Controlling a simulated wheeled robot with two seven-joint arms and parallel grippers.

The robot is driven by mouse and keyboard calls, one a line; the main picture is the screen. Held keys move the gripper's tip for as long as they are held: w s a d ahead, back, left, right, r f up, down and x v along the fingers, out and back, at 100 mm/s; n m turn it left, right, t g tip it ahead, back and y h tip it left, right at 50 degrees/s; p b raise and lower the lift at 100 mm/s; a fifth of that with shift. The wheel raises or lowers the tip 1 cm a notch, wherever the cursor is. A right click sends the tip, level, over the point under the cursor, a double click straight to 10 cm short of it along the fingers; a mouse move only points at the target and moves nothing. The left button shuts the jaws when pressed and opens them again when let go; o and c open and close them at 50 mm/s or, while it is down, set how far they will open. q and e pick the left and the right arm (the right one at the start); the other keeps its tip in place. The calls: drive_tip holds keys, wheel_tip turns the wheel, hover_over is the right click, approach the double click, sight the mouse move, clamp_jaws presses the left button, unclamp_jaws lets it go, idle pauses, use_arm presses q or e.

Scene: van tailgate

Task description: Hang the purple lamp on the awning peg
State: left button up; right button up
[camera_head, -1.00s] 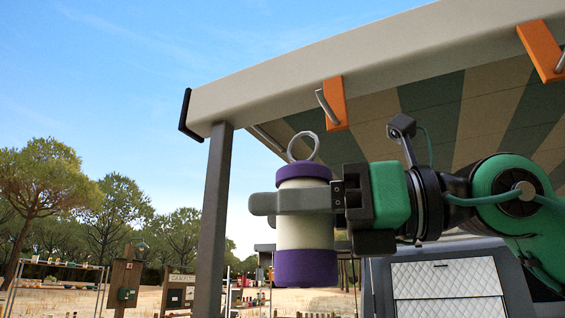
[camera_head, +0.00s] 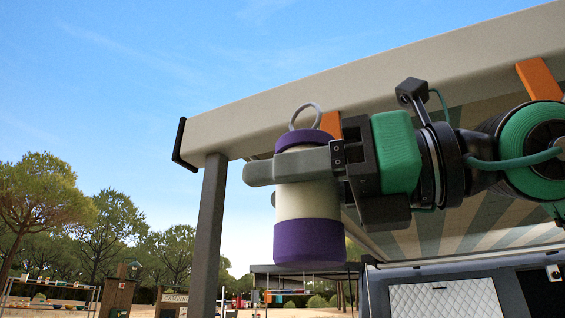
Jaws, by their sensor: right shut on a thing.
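The purple lamp (camera_head: 309,240) has a cream middle, purple top and bottom bands and a metal ring (camera_head: 304,115) on top. My right gripper (camera_head: 290,168) is shut around its upper body and holds it upright in the air. The lamp's ring shows in front of the awning rail, just left of an orange peg mount (camera_head: 331,125). The metal peg of that mount is hidden behind the lamp and ring. I cannot tell whether the ring touches it. My left gripper is not in view.
The awning's pale front rail (camera_head: 390,85) slopes up to the right, with a second orange mount (camera_head: 540,79) farther right. A dark post (camera_head: 209,235) stands left of the lamp. Open sky lies to the left; the van's quilted panel (camera_head: 445,300) is below.

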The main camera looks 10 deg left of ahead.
drive_tip(key=shift+w+d+f+p, duration=0.2)
drive_tip(key=shift+w+d+p, duration=0.15)
drive_tip(key=shift+w, duration=0.6)
drive_tip(key=shift+w+d+f+p, duration=0.25)
drive_tip(key=shift+w+p, duration=0.15)
drive_tip(key=shift+w, duration=0.5)
drive_tip(key=shift+w+d+f+p, duration=0.25)
drive_tip(key=shift+w+p, duration=0.15)
drive_tip(key=shift+w, duration=0.55)
drive_tip(key=shift+s+r, duration=0.1)
drive_tip(key=o, duration=1.2)
drive_tip(key=shift+s+d+b, duration=0.2)
drive_tip(key=shift+d+b, duration=0.35)
drive_tip(key=shift+d, duration=0.7)
drive_tip(key=shift+s+d+b, duration=0.25)
drive_tip(key=shift+d+b, duration=0.35)
drive_tip(key=shift+d, duration=0.6)
drive_tip(key=shift+s+d+b, duration=0.2)
drive_tip(key=shift+d+b, duration=0.35)
drive_tip(key=shift+d, duration=0.7)
